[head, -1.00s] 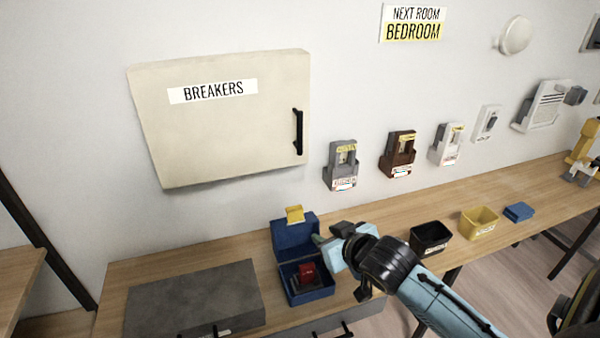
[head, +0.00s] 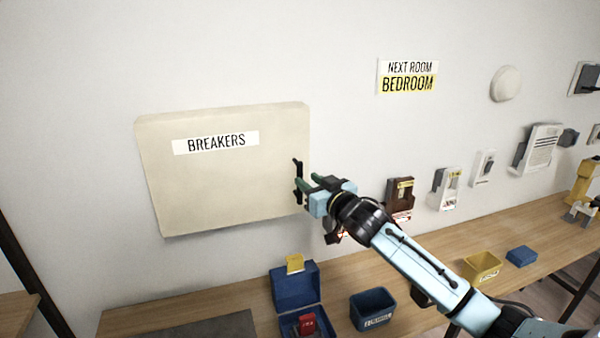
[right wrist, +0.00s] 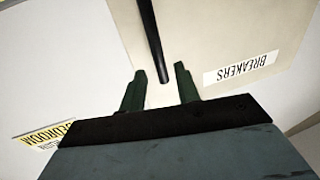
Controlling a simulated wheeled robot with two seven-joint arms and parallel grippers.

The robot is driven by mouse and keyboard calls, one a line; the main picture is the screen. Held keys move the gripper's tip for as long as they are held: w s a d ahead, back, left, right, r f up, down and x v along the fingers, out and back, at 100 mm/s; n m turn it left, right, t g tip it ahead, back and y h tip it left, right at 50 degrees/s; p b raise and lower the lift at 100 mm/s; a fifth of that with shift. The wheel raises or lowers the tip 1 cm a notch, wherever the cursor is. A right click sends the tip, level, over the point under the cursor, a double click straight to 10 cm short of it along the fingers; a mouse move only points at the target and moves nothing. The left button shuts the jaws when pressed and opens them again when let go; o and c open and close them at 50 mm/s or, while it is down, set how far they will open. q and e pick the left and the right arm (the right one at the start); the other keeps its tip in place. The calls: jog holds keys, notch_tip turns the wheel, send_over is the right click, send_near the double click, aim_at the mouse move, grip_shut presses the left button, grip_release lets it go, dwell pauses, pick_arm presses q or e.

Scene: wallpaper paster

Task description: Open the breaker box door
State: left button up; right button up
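The breaker box (head: 225,190) is a cream wall box labelled BREAKERS, and its door is shut. Its black vertical handle (head: 298,182) is at the door's right edge. My right gripper (head: 306,188) is at this handle, coming from the right, with its green fingers pointing at the door. In the right wrist view the two fingers (right wrist: 160,75) are apart, and the end of the black handle (right wrist: 152,40) shows between their tips. I cannot tell whether they touch it. My left gripper is not in view.
A wooden bench (head: 215,302) runs below, holding an open blue box (head: 296,285), a blue bin (head: 372,308) and a yellow bin (head: 482,266). Switch units, including a brown one (head: 400,198), are on the wall right of the breaker box. The wall left of it is clear.

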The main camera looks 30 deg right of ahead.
aim_at(301, 176)
jog(key=shift+w, duration=2.5)
grip_shut()
